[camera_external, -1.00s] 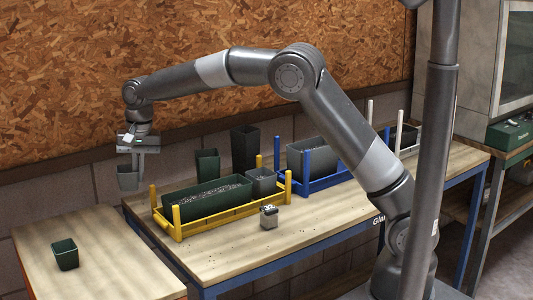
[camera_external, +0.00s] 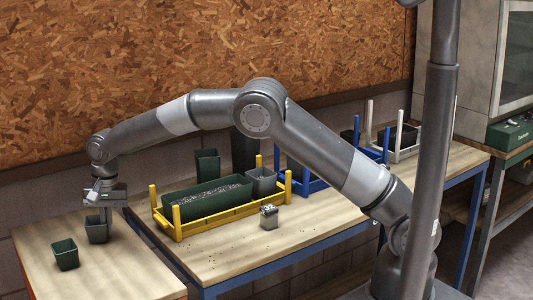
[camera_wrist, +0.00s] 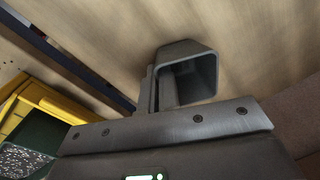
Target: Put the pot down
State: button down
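A small dark grey pot (camera_external: 97,231) is upright at my gripper (camera_external: 104,212), low over the left wooden table (camera_external: 90,277) near its back edge. I cannot tell whether its base touches the tabletop. In the wrist view the pot (camera_wrist: 190,76) shows its square open mouth and looks empty. A gripper finger (camera_wrist: 147,92) lies against its left wall. A similar dark green pot (camera_external: 65,254) stands on the same table, in front and to the left, a small gap away.
The larger table (camera_external: 235,255) to the right holds a yellow rack (camera_external: 215,214) with a long green planter (camera_external: 190,207) of soil and a grey pot (camera_external: 262,182). A small block marked 32 (camera_external: 269,217) stands in front. The left table's front and right are clear.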

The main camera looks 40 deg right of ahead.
jog(key=c, duration=2.1)
grip_release()
jog(key=shift+f, duration=0.3)
jog(key=o, duration=0.4)
jog(key=shift+r, duration=0.1)
notch_tip(320, 180, up, 11)
jog(key=d, duration=0.1)
jog(key=s+d+r+n+t, duration=0.15)
jog(key=d+r, duration=0.35)
jog(key=d, duration=0.5)
jog(key=s+d+r, duration=0.2)
jog(key=d+r, duration=0.3)
jog(key=d, duration=0.5)
jog(key=s+d+r+t, duration=0.15)
jog(key=d+r, duration=0.35)
jog(key=d, duration=0.5)
jog(key=s+d+n, duration=0.2)
jog(key=s+d, duration=1)
jog(key=d, duration=0.1)
jog(key=s+d+f+t, duration=0.1)
jog(key=s+d+f, duration=0.2)
jog(key=s, duration=0.3)
jog(key=s+d+f+n+t+h, duration=0.1)
jog(key=s+d+f, duration=0.2)
jog(key=s, duration=0.3)
jog(key=shift+s+d+f, duration=0.15)
jog(key=shift+d+f, duration=0.2)
jog(key=shift+f, duration=0.2)
